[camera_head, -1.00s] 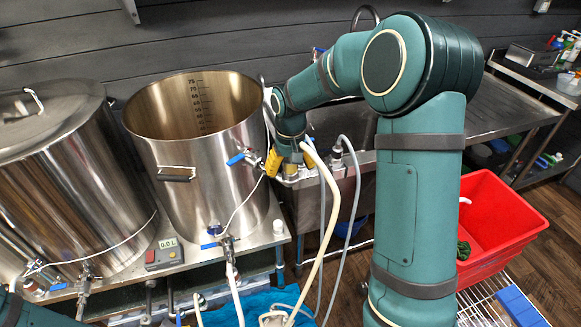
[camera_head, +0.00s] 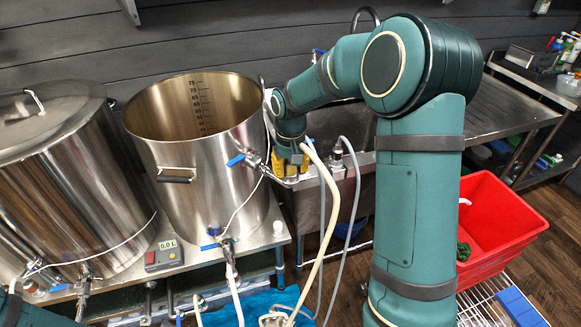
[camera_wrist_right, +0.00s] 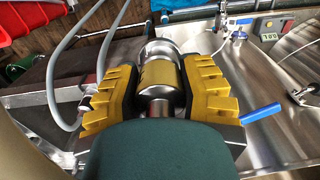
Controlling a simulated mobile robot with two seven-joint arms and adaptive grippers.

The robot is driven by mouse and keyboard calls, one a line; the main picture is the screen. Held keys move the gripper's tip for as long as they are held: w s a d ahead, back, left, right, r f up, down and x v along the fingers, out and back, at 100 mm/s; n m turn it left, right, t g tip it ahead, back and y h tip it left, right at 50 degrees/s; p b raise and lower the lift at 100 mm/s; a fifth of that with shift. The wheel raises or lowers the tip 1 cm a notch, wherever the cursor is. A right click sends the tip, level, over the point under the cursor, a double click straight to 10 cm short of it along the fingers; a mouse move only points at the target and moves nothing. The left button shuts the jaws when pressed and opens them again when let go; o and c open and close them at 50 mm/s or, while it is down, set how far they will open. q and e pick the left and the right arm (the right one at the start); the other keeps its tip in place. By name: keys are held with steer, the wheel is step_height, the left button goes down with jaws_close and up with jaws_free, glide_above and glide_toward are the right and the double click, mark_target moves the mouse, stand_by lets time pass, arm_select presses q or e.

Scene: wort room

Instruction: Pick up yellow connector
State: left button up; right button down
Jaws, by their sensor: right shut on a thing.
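The yellow connector (camera_wrist_right: 157,75), a short metal cylinder with a yellow band, is in the middle of the right wrist view. My right gripper (camera_wrist_right: 162,85) has its yellow stepped fingers on both sides of it and is shut on it. In the head view my right gripper (camera_head: 285,163) is small, just right of the open steel kettle (camera_head: 200,160), beside its blue-handled valve. The connector cannot be made out there. My left gripper is not in view; only a bit of my left arm shows at the lower left edge.
A pale hose (camera_head: 328,205) and a grey hose (camera_head: 355,205) hang close to the right gripper. A lidded kettle (camera_head: 65,190) stands at the left. A red crate (camera_head: 500,230) is at the right. A bare steel table (camera_head: 500,105) lies behind my right arm.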

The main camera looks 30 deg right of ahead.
step_height(320, 180, up, 10)
steer(key=shift+f+p, duration=0.1)
steer(key=shift+p, duration=0.7)
steer(key=shift+r, duration=0.2)
steer(key=shift+r+p, duration=2.05)
steer(key=shift+r, duration=0.1)
